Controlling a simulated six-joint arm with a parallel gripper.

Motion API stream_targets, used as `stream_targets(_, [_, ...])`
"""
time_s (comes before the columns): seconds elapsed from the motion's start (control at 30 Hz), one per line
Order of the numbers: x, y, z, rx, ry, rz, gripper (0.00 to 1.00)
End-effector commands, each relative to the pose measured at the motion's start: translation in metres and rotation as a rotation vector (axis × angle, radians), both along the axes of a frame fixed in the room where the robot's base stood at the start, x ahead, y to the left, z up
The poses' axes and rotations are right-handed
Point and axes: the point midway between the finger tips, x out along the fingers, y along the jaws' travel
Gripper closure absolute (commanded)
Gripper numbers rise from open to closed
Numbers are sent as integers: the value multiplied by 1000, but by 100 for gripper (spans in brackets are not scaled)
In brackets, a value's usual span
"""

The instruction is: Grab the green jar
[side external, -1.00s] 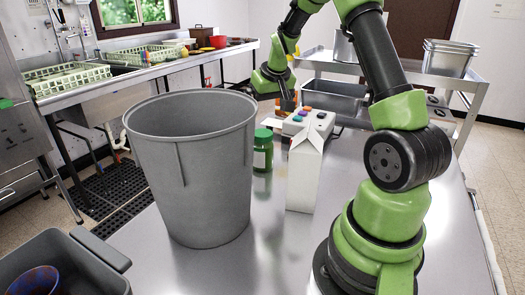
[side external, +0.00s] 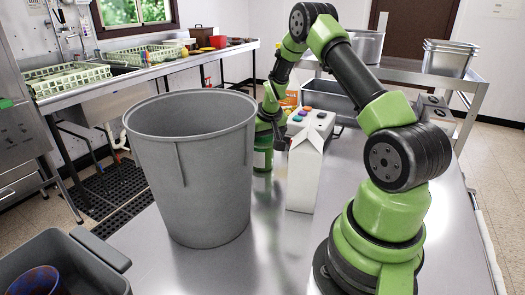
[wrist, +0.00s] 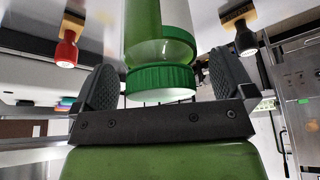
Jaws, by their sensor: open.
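The green jar (side external: 263,160) stands on the metal table between the grey bin and the white carton. It is partly hidden by my gripper (side external: 268,140) in the side view. In the wrist view, the jar (wrist: 143,30) has a green ridged lid (wrist: 158,80) and a pale label. My gripper (wrist: 163,85) is open, with one dark finger on each side of the lid. A narrow gap shows between the lid and the right finger; contact on the left is unclear.
The tall grey bin (side external: 190,165) stands close left of the jar. The white carton (side external: 304,175) stands close right, with a white box with coloured knobs (side external: 312,122) behind. A grey tub (side external: 75,262) sits front left. The table front is clear.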

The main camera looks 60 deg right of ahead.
Motion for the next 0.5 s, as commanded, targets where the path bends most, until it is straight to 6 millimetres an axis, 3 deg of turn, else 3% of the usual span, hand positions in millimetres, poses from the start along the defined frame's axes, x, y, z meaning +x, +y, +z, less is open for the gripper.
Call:
stream_targets(0.17, [0,0,0,-1,-1,0,2])
stream_targets(0.43, [0,0,1,0,0,0,64])
stream_targets(0.5, [0,0,1,-2,-2,1,65])
